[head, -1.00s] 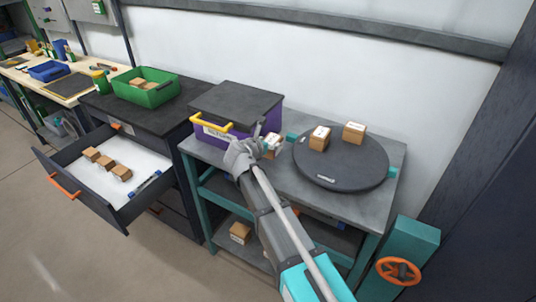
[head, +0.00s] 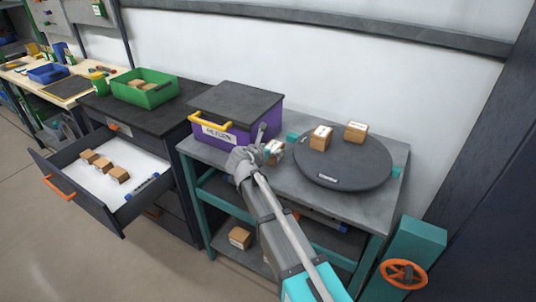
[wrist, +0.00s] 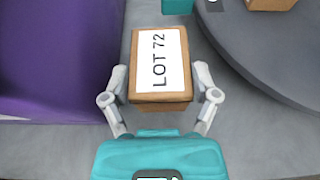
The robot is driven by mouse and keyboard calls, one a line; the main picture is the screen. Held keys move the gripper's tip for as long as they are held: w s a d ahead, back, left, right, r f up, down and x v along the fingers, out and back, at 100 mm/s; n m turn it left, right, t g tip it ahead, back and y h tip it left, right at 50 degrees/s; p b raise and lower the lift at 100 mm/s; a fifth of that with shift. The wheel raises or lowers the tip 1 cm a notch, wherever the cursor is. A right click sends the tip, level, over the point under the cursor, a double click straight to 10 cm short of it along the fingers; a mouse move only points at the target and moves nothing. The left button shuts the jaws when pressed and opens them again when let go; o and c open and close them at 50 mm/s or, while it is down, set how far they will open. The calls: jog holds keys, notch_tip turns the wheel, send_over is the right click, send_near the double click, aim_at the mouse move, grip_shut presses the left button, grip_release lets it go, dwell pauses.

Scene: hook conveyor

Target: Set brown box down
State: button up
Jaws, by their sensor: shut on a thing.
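The brown box (wrist: 161,98) has a white label reading "LOT 72" and sits between the two fingers of my gripper (wrist: 161,95) in the wrist view. My gripper is shut on it. In the head view the box (head: 274,152) shows beside my gripper (head: 262,150), over the grey bench top (head: 225,155) between the purple bin and the round dark turntable. Part of the box is hidden by my gripper. I cannot tell whether its underside touches the bench.
The purple bin (head: 240,138) with a dark lid and yellow handle stands close at left. The turntable (head: 345,172) at right bears two brown boxes. An open drawer (head: 85,198) with several items is further left. The bench's front right is clear.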

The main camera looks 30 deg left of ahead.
jog(key=shift+f, duration=0.25)
jog(key=o, duration=1)
jog(key=shift+o, duration=0.2)
jog(key=shift+r, duration=0.15)
jog(key=shift+s+r, duration=0.1)
jog(key=shift+s, duration=0.1)
jog(key=d+p+v, duration=0.1)
jog(key=p+v, duration=0.3)
jog(key=v, duration=0.7)
jog(key=shift+s+a+r+p, duration=0.15)
jog(key=shift+s+a+p, duration=0.15)
jog(key=shift+a, duration=0.2)
jog(key=shift+w, duration=0.1)
